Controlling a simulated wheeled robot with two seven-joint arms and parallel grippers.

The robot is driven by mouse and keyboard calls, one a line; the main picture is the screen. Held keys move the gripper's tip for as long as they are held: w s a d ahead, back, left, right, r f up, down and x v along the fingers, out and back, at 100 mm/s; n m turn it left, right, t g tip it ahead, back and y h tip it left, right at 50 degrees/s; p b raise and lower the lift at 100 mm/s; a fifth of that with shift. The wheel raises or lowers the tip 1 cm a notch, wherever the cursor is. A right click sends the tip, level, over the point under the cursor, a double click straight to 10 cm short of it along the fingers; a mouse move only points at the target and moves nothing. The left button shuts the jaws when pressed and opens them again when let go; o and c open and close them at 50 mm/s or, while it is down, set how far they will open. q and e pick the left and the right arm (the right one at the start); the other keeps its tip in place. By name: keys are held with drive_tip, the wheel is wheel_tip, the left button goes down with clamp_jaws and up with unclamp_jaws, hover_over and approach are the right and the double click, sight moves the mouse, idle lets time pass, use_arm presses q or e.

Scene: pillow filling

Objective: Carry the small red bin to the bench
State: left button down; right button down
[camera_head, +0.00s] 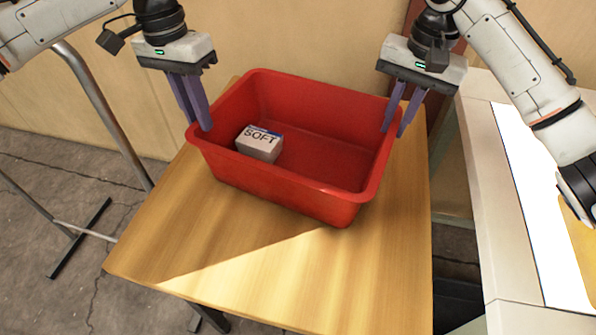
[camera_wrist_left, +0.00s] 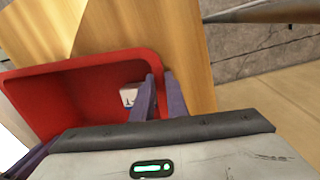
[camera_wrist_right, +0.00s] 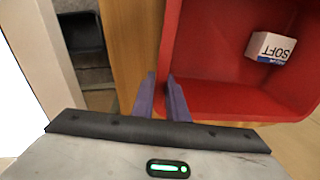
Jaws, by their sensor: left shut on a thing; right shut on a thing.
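The small red bin (camera_head: 285,190) is on or just above a wooden table; I cannot tell whether its base touches the wood. A small white box marked SOFT (camera_head: 259,144) lies inside it near the left end; it also shows in the right wrist view (camera_wrist_right: 271,47). My left gripper (camera_head: 201,122) is shut on the bin's left rim, one finger inside and one outside. My right gripper (camera_head: 395,128) is shut on the bin's right rim in the same way. The bin also shows in the left wrist view (camera_wrist_left: 100,70), with its rim between the fingers.
The wooden table (camera_head: 220,255) has bare room in front of the bin. A pale bench or counter (camera_head: 480,190) stands to the right across a narrow gap, with a white sheet and something yellow on it. A metal tube frame (camera_head: 100,110) stands at left. A wall is behind.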

use_arm(q)
drive_tip(key=c, duration=2)
unclamp_jaws()
drive_tip(key=shift+d, duration=0.25)
use_arm(e)
drive_tip(key=c, duration=2)
unclamp_jaws()
drive_tip(key=shift+a, duration=0.2)
use_arm(q)
drive_tip(key=shift+o, duration=1.3)
use_arm(e)
drive_tip(key=shift+o, duration=1.3)
use_arm(q)
drive_tip(key=shift+a, duration=0.15)
use_arm(e)
drive_tip(key=shift+d, duration=0.1)
drive_tip(key=shift+d, duration=0.1)
use_arm(q)
wheel_tip(320, 180, up, 12)
drive_tip(key=a, duration=0.1)
drive_tip(key=shift+w, duration=0.15)
use_arm(e)
wheel_tip(320, 180, up, 12)
drive_tip(key=d, duration=0.1)
drive_tip(key=shift+s, duration=0.25)
